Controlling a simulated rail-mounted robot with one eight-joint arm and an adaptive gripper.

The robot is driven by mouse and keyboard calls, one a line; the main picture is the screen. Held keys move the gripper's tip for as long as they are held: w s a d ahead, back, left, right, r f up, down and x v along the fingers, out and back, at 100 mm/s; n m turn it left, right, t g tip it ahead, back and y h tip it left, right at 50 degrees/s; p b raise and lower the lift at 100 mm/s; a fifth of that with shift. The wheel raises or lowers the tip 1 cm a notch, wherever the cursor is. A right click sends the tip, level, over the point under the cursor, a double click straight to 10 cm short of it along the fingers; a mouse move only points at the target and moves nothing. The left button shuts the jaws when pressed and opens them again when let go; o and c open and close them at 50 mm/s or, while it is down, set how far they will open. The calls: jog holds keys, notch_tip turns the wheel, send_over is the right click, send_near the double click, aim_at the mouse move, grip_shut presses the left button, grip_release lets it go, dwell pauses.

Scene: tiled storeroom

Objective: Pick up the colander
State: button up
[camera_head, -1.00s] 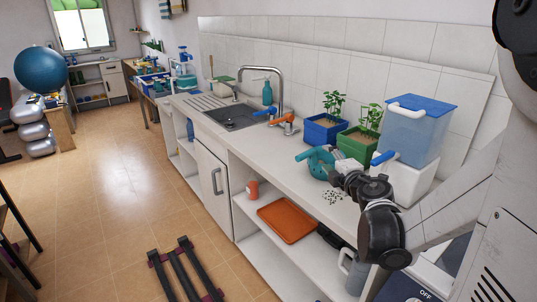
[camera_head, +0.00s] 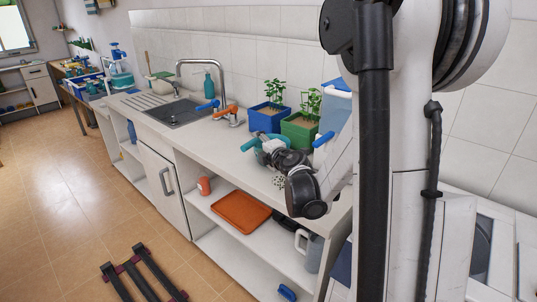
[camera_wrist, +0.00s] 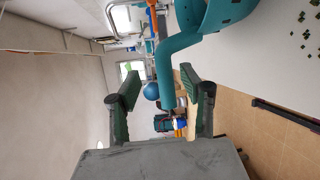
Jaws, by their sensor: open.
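The colander is teal, with a rounded bowl and a long bent handle. In the head view the colander (camera_head: 249,144) is on the white counter in front of the planters, partly hidden by my arm. In the wrist view the colander's bowl (camera_wrist: 228,12) is cut off by the top edge. Its handle hangs down in the picture between my two green-padded fingers. My gripper (camera_wrist: 161,88) is open, with a gap on each side of the handle. I cannot tell how deep the handle sits between the fingers.
A blue planter (camera_head: 266,120) and a green planter (camera_head: 298,133) stand behind. Small dark bits (camera_head: 279,184) lie on the counter near my wrist. A sink (camera_head: 172,111) with a tap is to the left. An orange tray (camera_head: 240,212) is on the shelf below.

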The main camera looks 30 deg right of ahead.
aim_at(255, 144)
jog(key=w, duration=0.2)
jog(key=w+f, duration=0.1)
jog(key=w, duration=0.1)
jog(key=shift+w+f, duration=0.2)
jog(key=shift+c, duration=0.2)
grip_shut()
